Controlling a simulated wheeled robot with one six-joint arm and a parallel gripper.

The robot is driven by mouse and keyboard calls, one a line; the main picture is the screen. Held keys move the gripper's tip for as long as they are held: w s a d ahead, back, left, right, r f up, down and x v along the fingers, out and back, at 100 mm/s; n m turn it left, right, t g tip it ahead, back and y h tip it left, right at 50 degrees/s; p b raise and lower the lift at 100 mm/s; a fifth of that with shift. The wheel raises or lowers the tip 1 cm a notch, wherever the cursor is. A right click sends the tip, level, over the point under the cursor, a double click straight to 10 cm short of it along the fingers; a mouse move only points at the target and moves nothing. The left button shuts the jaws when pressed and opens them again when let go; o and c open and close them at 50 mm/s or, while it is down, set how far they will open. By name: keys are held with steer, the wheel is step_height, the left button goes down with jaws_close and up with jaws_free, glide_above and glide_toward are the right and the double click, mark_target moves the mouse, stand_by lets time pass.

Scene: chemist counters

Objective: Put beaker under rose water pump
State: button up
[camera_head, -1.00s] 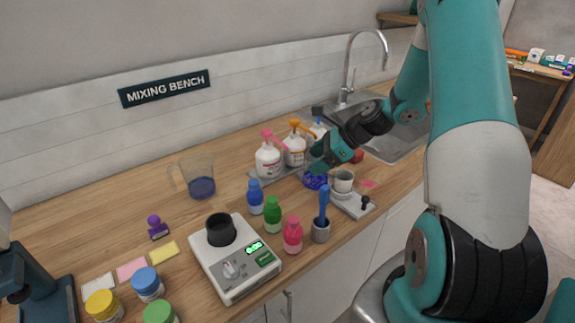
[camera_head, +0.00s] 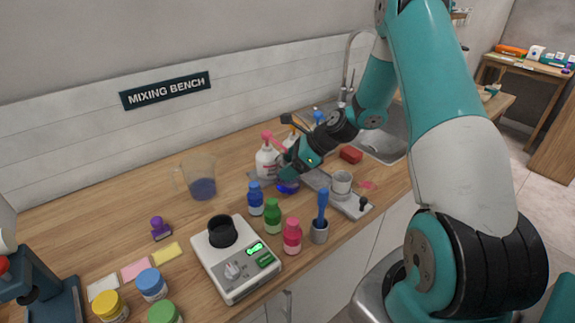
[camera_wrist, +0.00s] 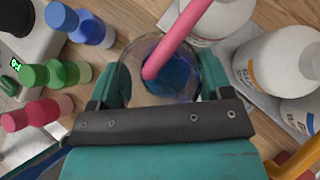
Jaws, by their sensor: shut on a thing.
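My gripper (camera_head: 290,172) is shut on a clear beaker with a blue base (camera_head: 288,187), low over the counter. In the wrist view the beaker (camera_wrist: 178,84) sits between the two fingers (camera_wrist: 160,88). The rose water pump, a white bottle with a pink pump head (camera_head: 267,158), stands just left of my gripper. In the wrist view its pink spout (camera_wrist: 176,42) reaches across the beaker's mouth, its tip over the inside. Whether the beaker's base touches the surface cannot be told. My gripper partly hides the beaker in the head view.
Blue (camera_head: 256,199), green (camera_head: 273,215) and pink (camera_head: 292,236) bottles stand close in front.

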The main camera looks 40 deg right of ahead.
steer(key=shift+w+a, duration=0.25)
steer(key=shift+a, duration=0.05)
steer(key=shift+f+p, duration=0.35)
steer(key=shift+f, duration=0.25)
steer(key=shift+f, duration=0.1)
steer(key=o, duration=1.1)
steer(key=shift+c, duration=0.2)
